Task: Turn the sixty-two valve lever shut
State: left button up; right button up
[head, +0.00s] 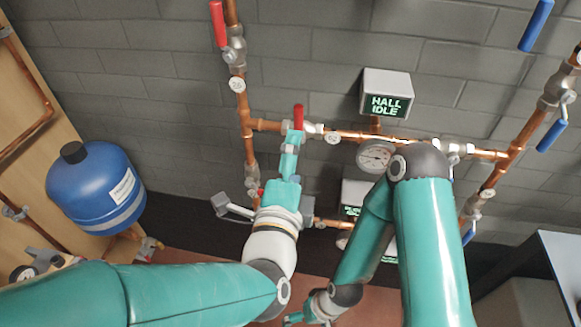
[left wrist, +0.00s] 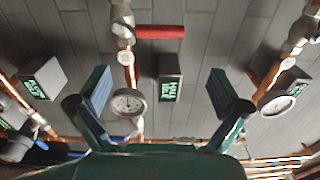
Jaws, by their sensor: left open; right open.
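A red lever (head: 299,117) stands up from a valve (head: 312,128) on the upper horizontal copper pipe, across the pipe's line. A round tag (head: 333,138) sits just right of this valve; I cannot read its number surely. My left gripper (head: 292,142) is in front of the pipe, at or just below that lever. Contact is not visible. My right gripper (head: 298,317) is low in the head view, open and partly cut off.
Another red lever (head: 219,24) is on the vertical pipe at upper left. Blue levers (head: 551,135) are on the right pipe. A gauge (head: 375,157) and a display box (head: 386,94) are near the pipe. A blue tank (head: 95,188) stands left.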

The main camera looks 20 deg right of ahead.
pick_arm(q)
jog(key=shift+v, duration=1.2)
